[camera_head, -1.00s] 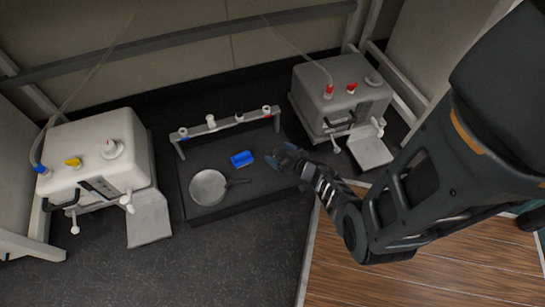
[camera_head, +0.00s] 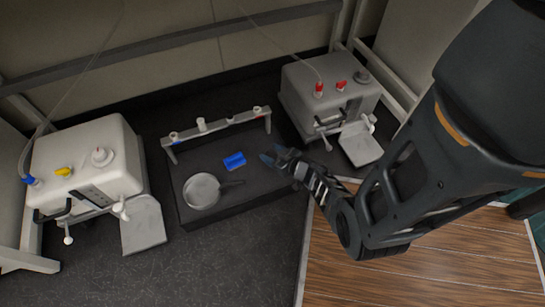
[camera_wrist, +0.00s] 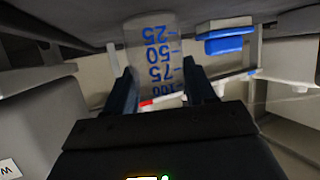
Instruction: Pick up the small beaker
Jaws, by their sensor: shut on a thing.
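The small beaker (camera_wrist: 155,50) shows in the wrist view as a clear vessel with blue marks from 25 to 100. It stands between the two fingers of my gripper (camera_wrist: 165,92), which is shut on it. The 100 mark is nearest the fingers and the 25 mark is farthest away. In the head view my gripper (camera_head: 275,157) is over the right side of the dark platform (camera_head: 250,191), right of the blue block. The clear beaker cannot be made out in that view.
A round pan (camera_head: 202,191) and a blue block (camera_head: 234,160) lie on the platform. A rack (camera_head: 216,127) with small vials stands along its back. White machines stand at left (camera_head: 87,165) and right (camera_head: 327,95), the right one close to my gripper.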

